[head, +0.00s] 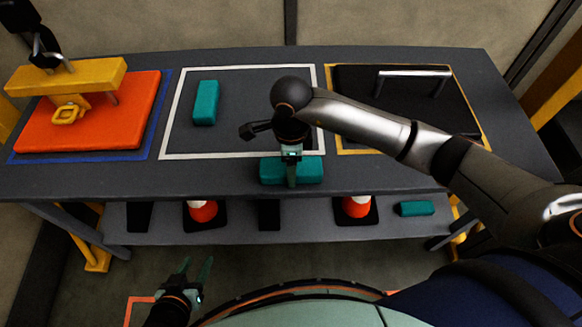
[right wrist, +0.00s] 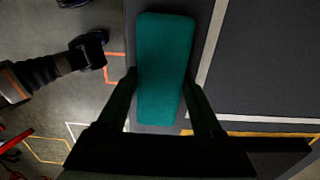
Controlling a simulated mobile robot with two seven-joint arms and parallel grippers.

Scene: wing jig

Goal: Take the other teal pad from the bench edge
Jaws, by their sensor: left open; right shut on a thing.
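A teal pad (head: 308,170) lies at the front edge of the bench, just in front of the white-outlined area. My right gripper (head: 291,180) points down over it and is shut on it. In the right wrist view the pad (right wrist: 164,65) sits between the two fingers (right wrist: 163,100). A second teal pad (head: 205,103) lies flat inside the white outline, left of my right gripper. My left gripper (head: 197,272) is open and empty, low in front of the bench and apart from everything.
An orange block (head: 90,125) with a yellow clamp-like piece (head: 65,78) stands on the blue-outlined area at left. A black panel with a metal handle (head: 413,74) lies at right. The lower shelf (head: 330,228) holds two cones and another teal pad (head: 415,208).

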